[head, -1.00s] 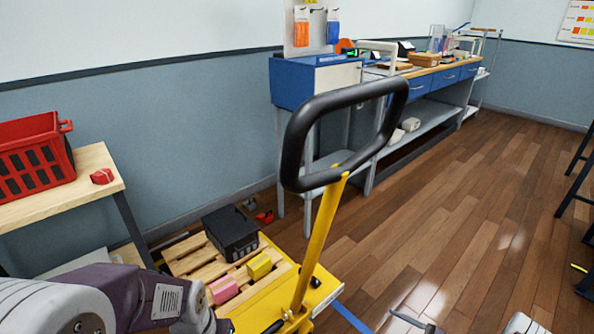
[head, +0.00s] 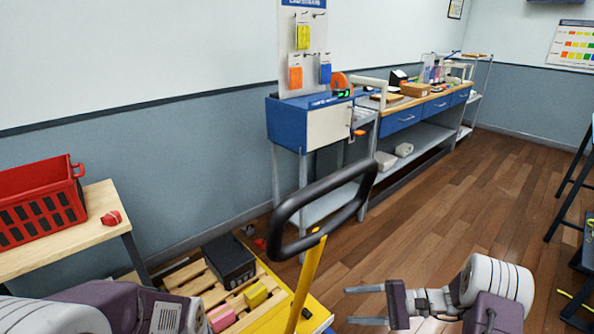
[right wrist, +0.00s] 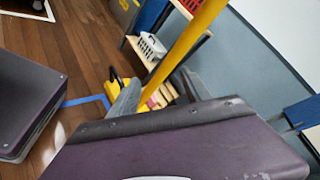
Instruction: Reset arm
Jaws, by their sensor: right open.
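My right gripper (head: 349,306) is at the lower middle of the head view, with its two grey fingers apart and pointing left. Nothing is between the fingertips in that view. In the right wrist view its fingers (right wrist: 158,80) show apart, with a yellow pole (right wrist: 190,40) seen beyond them. Links of my left arm (head: 110,308) show at the lower left of the head view, but the left gripper is out of frame.
A yellow pallet truck with a black loop handle (head: 287,247) stands left of my right gripper. Its pallet bears a black case (head: 230,261) and pink and yellow blocks. A red crate (head: 40,208) sits on a wooden table. A blue-drawered bench (head: 403,120) lines the wall.

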